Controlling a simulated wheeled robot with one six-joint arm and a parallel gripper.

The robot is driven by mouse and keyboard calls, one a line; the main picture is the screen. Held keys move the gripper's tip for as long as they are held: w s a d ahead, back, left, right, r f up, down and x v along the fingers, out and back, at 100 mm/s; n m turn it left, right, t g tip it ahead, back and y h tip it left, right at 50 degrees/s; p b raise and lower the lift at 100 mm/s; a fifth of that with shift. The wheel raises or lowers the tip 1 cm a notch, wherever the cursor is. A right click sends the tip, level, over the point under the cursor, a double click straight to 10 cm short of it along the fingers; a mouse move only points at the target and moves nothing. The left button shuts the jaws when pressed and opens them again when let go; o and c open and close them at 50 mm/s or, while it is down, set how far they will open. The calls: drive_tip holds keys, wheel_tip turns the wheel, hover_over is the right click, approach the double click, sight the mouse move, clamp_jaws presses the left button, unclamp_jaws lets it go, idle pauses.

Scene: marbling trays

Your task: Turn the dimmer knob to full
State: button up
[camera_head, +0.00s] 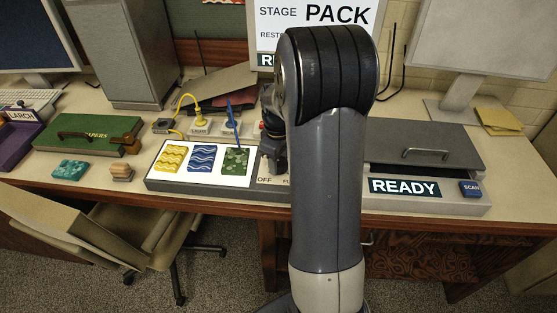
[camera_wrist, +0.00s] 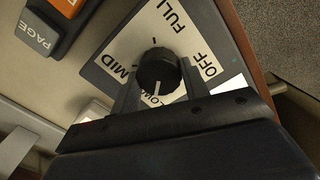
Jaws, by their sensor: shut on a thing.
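The black dimmer knob (camera_wrist: 157,68) stands on a white dial plate (camera_wrist: 135,50) in the wrist view. The plate is marked OFF, MID and FULL, with another label partly hidden by my gripper that seems to read LOW. The knob's white pointer line points down in the picture, towards that hidden label. My gripper (camera_wrist: 158,82) is shut on the knob, one finger on each side.
A lit panel (camera_head: 207,183) with yellow, blue and green patterned pieces lies left of the dial. A grey lidded unit (camera_head: 425,148) with a READY sign stands right. An orange-topped part with a PAGE label (camera_wrist: 38,36) sits near the dial. A chair (camera_head: 95,235) stands front left.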

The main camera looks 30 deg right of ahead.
drive_tip(key=m, duration=0.4)
drive_tip(key=shift+m, duration=0.3)
drive_tip(key=m, duration=0.3)
drive_tip(key=shift+m, duration=0.4)
drive_tip(key=m, duration=0.4)
drive_tip(key=shift+d, duration=0.1)
drive_tip(key=m, duration=0.8)
drive_tip(key=shift+m+b, duration=0.3)
drive_tip(key=m, duration=0.3)
drive_tip(key=shift+d+m, duration=0.1)
drive_tip(key=shift+m, duration=0.2)
drive_tip(key=m, duration=0.3)
drive_tip(key=shift+m, duration=2.1)
